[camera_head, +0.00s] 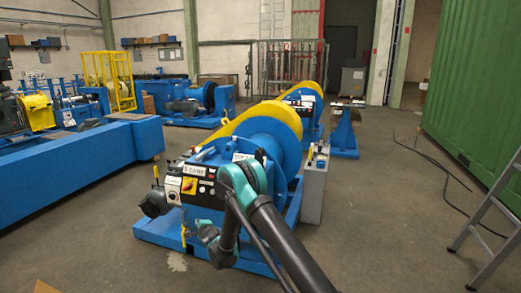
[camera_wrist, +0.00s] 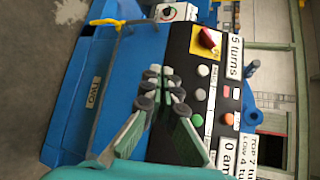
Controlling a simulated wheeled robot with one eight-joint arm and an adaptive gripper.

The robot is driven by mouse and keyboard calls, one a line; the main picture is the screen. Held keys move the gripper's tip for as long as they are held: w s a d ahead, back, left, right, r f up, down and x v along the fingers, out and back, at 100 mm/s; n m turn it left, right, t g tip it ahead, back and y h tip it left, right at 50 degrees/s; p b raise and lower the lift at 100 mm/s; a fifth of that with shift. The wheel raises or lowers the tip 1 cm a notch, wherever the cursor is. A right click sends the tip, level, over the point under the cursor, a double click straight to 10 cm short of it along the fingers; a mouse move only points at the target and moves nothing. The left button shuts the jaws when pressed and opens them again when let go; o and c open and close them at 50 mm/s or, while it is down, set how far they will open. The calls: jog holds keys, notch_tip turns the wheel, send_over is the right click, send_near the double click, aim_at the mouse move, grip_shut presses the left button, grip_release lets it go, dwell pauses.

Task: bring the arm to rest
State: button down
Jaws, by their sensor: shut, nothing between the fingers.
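My gripper (camera_wrist: 161,74) shows in the wrist view with its fingertips together and nothing between them. It points at the blue machine (camera_head: 215,215) and overlaps the edge of its dark control panel (camera_wrist: 197,85). Whether the fingertips touch the machine cannot be told. My arm (camera_head: 285,245) rises from the bottom of the head view, bends at a teal joint, then drops in front of the machine. The panel carries a red knob (camera_wrist: 208,38) on a yellow plate, several buttons, and labels reading "5 turns" and "0 am", partly cut off.
A yellow guard (camera_head: 268,117) tops the machine, and a grey control box (camera_head: 314,185) stands at its right. A long blue bench (camera_head: 80,165) lies left. A ladder (camera_head: 490,225) and green container (camera_head: 480,90) stand right. Cables (camera_head: 445,170) cross the otherwise open floor there.

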jog(key=s+d+r+n+g+h, duration=0.1)
jog(key=d+r+n, duration=0.1)
jog(key=d+r, duration=0.45)
jog(key=s+d+r+n+h, duration=0.1)
jog(key=s+d+r+h, duration=0.15)
jog(key=d, duration=0.65)
jog(key=d+r+n+g+h, duration=0.1)
jog(key=d+r+n, duration=0.1)
jog(key=d+r, duration=0.45)
jog(key=s+d+r+n+g+h, duration=0.1)
jog(key=s+d+r+n+g, duration=0.2)
jog(key=s+d, duration=1.1)
jog(key=s+d+f+n+g, duration=0.1)
jog(key=s+d, duration=0.3)
jog(key=s, duration=0.5)
jog(key=s+d+f+n+g, duration=0.1)
jog(key=s+d+n, duration=0.3)
jog(key=s, duration=0.5)
jog(key=s+d+f+n+g+h, duration=0.1)
jog(key=s+d+n, duration=0.1)
jog(key=s+d, duration=0.3)
jog(key=s, duration=0.4)
jog(key=shift+d+f+n, duration=0.25)
jog(key=shift+d+n, duration=0.1)
jog(key=shift+n, duration=0.05)
